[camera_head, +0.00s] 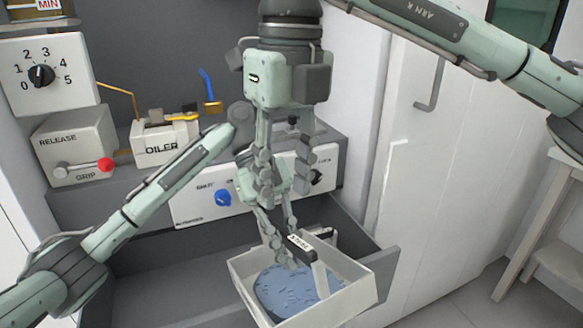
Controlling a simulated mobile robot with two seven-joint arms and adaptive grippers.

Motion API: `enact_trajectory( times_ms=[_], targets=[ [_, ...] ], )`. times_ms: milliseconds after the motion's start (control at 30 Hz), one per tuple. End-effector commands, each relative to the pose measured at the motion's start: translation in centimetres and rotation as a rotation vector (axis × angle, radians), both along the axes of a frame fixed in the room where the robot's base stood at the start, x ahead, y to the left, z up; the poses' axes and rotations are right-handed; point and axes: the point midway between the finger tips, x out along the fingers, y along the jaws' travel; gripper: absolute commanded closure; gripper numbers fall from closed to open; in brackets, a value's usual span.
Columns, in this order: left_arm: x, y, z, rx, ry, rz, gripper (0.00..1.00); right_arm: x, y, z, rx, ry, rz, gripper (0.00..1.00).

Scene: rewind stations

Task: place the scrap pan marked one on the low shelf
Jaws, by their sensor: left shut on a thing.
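A pale box-shaped pan (357,303) with blue scraps (290,287) in it is at the lower middle, over or in front of an open grey drawer. A dark label on its handle (301,244) is too small to read for certain. My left gripper (284,243) is shut on the pan at that handle. My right gripper (287,178) hangs from above, just over the left one, with its fingers apart and nothing seen between them but parts of the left gripper behind. Whether the two grippers touch cannot be told.
The open drawer (185,285) spreads under the pan. Behind are a panel with a blue knob (222,198), an oiler (166,143), a release box (75,145) and a dial box (48,72). A pale stand (548,180) with a low board (563,264) is at right, beside clear floor.

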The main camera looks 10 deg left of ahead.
Motion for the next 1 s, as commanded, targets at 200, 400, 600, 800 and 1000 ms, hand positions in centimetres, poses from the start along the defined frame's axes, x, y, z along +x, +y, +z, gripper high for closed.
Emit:
enact_trajectory(
  times_ms=[200, 400, 600, 800, 1000],
  targets=[
    [0.0, 0.0, 0.1, -0.003, -0.001, 0.0, 1.0, 0.8, -0.8, 0.5, -0.082, -0.059, -0.096, 0.64],
    [0.0, 0.0, 0.1, -0.003, -0.001, 0.0, 1.0, 0.8, -1.0, -2.1, -0.084, -0.058, -0.098, 0.64],
    [0.0, 0.0, 0.1, -0.002, -0.002, 0.0, 1.0, 0.9, -1.1, -6.0, -0.082, -0.057, -0.096, 0.64],
    [0.0, 0.0, 0.1, -0.002, -0.002, 0.0, 1.0, 1.0, -1.2, -9.2, -0.081, -0.058, -0.096, 0.64],
    [0.0, 0.0, 0.1, -0.002, -0.002, 0.0, 1.0, 1.1, -1.2, -10.8, -0.079, -0.059, -0.096, 0.64]
  ],
)
